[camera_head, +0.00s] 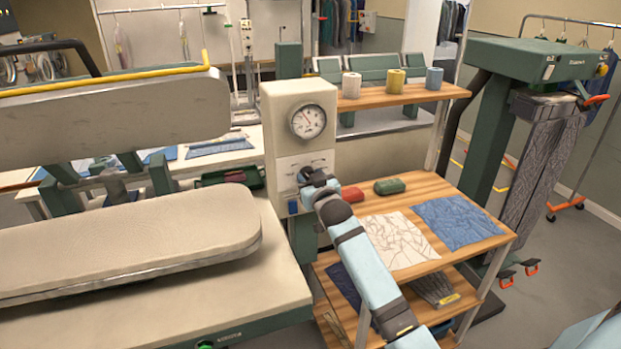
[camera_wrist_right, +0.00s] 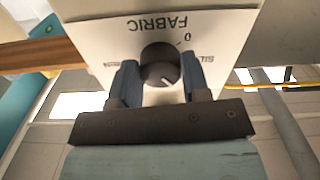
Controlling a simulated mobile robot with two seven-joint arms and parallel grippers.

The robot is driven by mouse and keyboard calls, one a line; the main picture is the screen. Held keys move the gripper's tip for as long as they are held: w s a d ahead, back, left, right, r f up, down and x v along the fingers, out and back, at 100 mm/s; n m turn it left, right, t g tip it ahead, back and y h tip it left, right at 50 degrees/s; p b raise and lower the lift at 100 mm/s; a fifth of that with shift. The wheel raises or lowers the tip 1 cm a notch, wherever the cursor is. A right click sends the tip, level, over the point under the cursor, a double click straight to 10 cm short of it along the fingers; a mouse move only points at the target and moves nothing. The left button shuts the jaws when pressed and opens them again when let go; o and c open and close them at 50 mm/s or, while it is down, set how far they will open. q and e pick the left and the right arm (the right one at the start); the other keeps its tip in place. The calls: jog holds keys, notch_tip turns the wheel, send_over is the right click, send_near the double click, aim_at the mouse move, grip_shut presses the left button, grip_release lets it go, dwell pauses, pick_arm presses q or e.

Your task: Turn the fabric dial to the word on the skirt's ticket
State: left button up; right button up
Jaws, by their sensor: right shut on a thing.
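The fabric dial (camera_wrist_right: 158,68) is a dark round knob with a white pointer mark. It sits on a white panel (camera_wrist_right: 108,36) lettered "FABRIC", upside down in the right wrist view. A "0" and part of a word starting "SIL" show to its right; the left word is too small to read. My right gripper (camera_wrist_right: 160,80) is shut on the dial, one finger on each side. In the head view my right gripper (camera_head: 308,183) reaches the panel under the gauge and hides the dial. I cannot make out the skirt's ticket. My left gripper is not in view.
A pressing machine with a padded board (camera_head: 130,240) fills the left. The round gauge (camera_head: 308,121) is above the panel. A wooden shelf (camera_head: 480,240) holds a white cloth (camera_head: 398,240), a blue cloth (camera_head: 455,222) and red and green items. Thread cones stand above.

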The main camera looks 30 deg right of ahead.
jog(key=shift+d+r+n+p, duration=0.1)
jog(key=shift+n+p, duration=1.65)
jog(key=shift+n, duration=2.95)
jog(key=o, duration=0.9)
